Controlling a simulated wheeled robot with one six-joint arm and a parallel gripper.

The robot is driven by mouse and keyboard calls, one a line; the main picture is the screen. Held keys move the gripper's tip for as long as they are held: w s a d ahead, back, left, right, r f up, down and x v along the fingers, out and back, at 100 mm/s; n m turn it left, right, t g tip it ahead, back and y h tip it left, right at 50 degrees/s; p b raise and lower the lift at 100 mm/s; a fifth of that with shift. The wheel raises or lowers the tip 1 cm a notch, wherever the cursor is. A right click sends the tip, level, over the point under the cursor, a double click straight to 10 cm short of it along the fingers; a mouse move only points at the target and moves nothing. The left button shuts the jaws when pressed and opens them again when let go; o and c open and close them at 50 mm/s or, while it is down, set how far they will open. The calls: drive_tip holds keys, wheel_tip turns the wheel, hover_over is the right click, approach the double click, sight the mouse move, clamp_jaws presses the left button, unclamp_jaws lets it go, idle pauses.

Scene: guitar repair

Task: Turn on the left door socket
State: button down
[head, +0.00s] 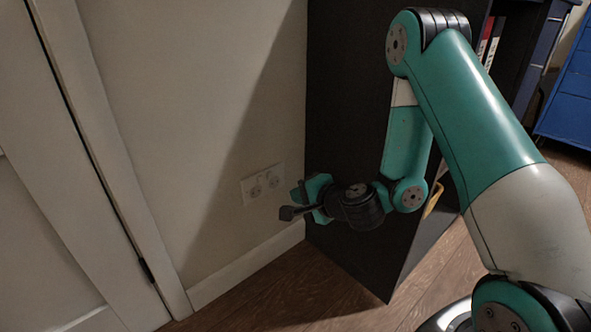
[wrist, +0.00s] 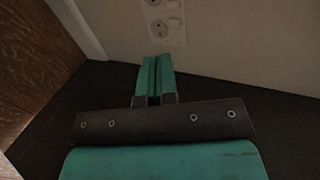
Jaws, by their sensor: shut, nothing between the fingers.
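The socket (head: 263,184) is a white double wall plate low on the wall, left of a dark cabinet. It also shows at the top of the wrist view (wrist: 158,24), with two round outlets and small switches beside them. The state of the switches is too small to tell. My gripper (head: 298,194) is just right of the plate in the head view, turned toward the wall. In the wrist view its teal fingers (wrist: 154,62) are together and empty, pointing at the wall just short of the plate. They look apart from it.
The dark cabinet side (head: 345,130) stands close to my gripper on the right. A white door (head: 35,180) and its frame are at the left. A white baseboard (head: 245,265) runs below the socket. Wooden floor (head: 300,290) is clear in front.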

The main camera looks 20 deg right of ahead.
idle(0.4)
approach(261, 184)
drive_tip(key=x, duration=0.6)
drive_tip(key=shift+d+f, duration=0.15)
drive_tip(key=shift+f, duration=0.15)
drive_tip(key=shift+w, duration=0.6)
drive_tip(key=shift+a, duration=0.25)
